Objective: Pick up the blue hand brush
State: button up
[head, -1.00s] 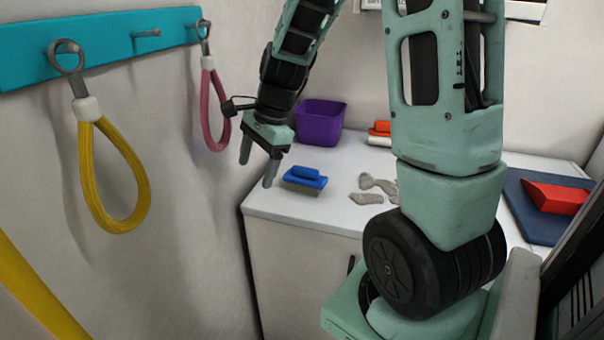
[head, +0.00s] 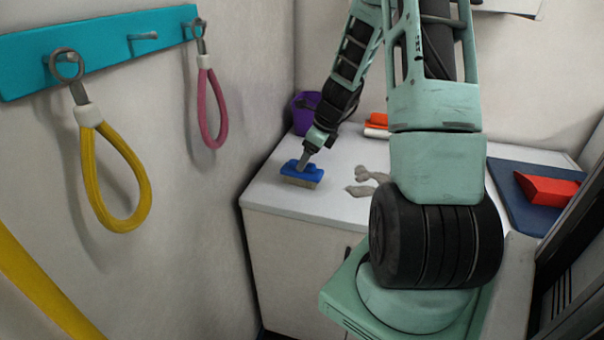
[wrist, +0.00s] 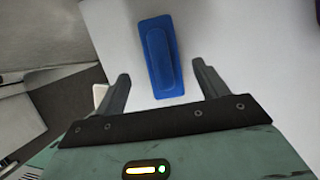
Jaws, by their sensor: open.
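The blue hand brush (head: 301,174) lies on the white counter near its left front corner, bristles down and handle up. In the wrist view the brush (wrist: 160,56) is a long blue block with a raised handle, just beyond the fingertips and roughly between their lines. My gripper (head: 304,160) is over the brush in the head view. In the wrist view my gripper (wrist: 160,75) has its two fingers wide apart with nothing between the tips. The head view does not show whether a finger touches the brush.
A purple bin (head: 303,112) stands behind my gripper by the wall. An orange-topped brush (head: 377,124) and grey scraps (head: 366,184) lie to the right. A red block (head: 546,188) rests on a blue mat (head: 508,190). Yellow (head: 92,165) and pink loops (head: 209,115) hang at left.

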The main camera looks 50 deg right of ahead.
jog(key=shift+p+x, duration=0.6)
jog(key=shift+x, duration=3)
jog(key=shift+w, duration=0.1)
jog(key=shift+r, duration=0.1)
jog(key=c, duration=1.1)
jog(key=shift+d+r, duration=0.1)
notch_tip(320, 180, up, 10)
jog(key=shift+f, duration=0.1)
